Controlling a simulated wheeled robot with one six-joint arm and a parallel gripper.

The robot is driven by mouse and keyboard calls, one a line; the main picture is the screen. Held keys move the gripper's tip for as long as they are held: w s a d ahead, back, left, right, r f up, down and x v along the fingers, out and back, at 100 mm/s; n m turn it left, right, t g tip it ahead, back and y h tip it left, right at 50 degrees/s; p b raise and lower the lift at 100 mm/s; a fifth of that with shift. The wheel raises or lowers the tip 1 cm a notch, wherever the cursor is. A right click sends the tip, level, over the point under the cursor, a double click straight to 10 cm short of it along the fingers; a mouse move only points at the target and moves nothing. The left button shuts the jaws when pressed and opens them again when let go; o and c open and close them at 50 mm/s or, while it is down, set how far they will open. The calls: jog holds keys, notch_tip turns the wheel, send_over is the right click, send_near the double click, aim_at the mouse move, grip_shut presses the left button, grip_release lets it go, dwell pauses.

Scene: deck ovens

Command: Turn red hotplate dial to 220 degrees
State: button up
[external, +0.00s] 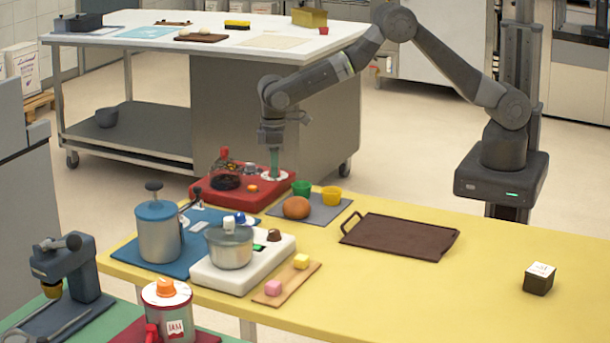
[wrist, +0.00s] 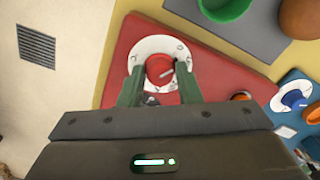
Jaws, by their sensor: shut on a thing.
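The red hotplate (external: 225,198) stands at the far left part of the yellow table, with a dark burner (external: 227,182) on top. Its red dial (wrist: 160,70) sits on a white round scale (wrist: 150,48) in the wrist view. In the external view my gripper (external: 274,170) hides most of the dial.
A green cup (external: 301,188), a yellow cup (external: 331,196) and a bun (external: 296,208) are close by on a grey mat. A white hotplate with a pot (external: 230,247) and a blue-lidded container (external: 158,232) stand nearer the camera. A brown tray (external: 400,236) lies to the right.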

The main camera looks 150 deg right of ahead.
jog(key=m+b, duration=0.1)
jog(key=m, duration=0.2)
jog(key=shift+m, duration=0.4)
jog(key=m+b, duration=0.1)
jog(key=m, duration=0.6)
jog(key=m+b, duration=0.1)
jog(key=m, duration=0.2)
jog(key=shift+m, duration=0.4)
jog(key=m, duration=1)
jog(key=shift+r, duration=0.1)
jog(key=shift+m, duration=0.3)
jog(key=o, duration=1)
jog(key=shift+c, duration=0.2)
